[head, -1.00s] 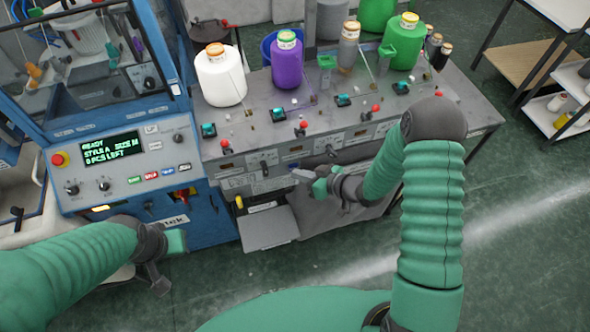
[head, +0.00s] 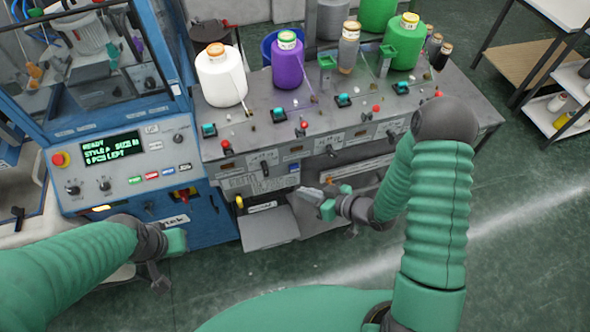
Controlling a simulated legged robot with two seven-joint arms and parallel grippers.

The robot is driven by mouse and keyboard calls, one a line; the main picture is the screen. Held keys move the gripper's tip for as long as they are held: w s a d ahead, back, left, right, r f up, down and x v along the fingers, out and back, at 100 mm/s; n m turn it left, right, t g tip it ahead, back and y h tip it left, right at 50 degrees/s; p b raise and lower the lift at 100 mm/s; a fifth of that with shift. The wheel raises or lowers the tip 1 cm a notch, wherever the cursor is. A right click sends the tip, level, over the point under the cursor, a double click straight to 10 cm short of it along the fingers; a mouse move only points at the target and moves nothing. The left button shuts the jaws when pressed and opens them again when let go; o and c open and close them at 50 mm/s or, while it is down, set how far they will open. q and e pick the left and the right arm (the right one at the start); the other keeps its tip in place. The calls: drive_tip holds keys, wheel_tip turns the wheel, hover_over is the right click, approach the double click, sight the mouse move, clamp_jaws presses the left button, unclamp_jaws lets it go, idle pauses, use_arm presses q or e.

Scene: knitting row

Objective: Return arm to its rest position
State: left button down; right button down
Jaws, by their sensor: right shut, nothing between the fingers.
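My right arm (head: 436,215) comes in from the lower right and bends down and left at the elbow. Its gripper (head: 308,193) is shut and empty. It hangs in front of the machine row's front panel and looks apart from it, with grey material behind it. My left arm (head: 70,265) comes in from the left. Its gripper (head: 168,262) points down in front of the blue machine, and its fingers are too hidden to read.
The blue machine (head: 130,180) has a lit display (head: 112,147) and a red button (head: 58,159). White (head: 221,78) and purple (head: 287,65) cones stand on the grey machine top with green ones. A pale tray (head: 268,230) juts out below. The green floor (head: 530,240) at right is clear.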

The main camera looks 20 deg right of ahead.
drive_tip(key=shift+f, duration=0.1)
idle(0.6)
drive_tip(key=s+d+f+m+g+h+b, duration=0.2)
drive_tip(key=d+f+g+h+b, duration=0.1)
drive_tip(key=d+h+b, duration=0.55)
drive_tip(key=s+a+r+m+g+b, duration=0.2)
drive_tip(key=s+a+m+g+b, duration=0.1)
drive_tip(key=s, duration=0.7)
drive_tip(key=shift+a+g, duration=0.35)
drive_tip(key=shift+g, duration=0.05)
drive_tip(key=shift+a+r+y, duration=0.1)
drive_tip(key=shift+a+y, duration=0.05)
drive_tip(key=shift+y, duration=0.1)
drive_tip(key=shift+a, duration=0.1)
drive_tip(key=c, duration=2.1)
unclamp_jaws()
drive_tip(key=shift+w, duration=0.1)
drive_tip(key=shift+c, duration=0.2)
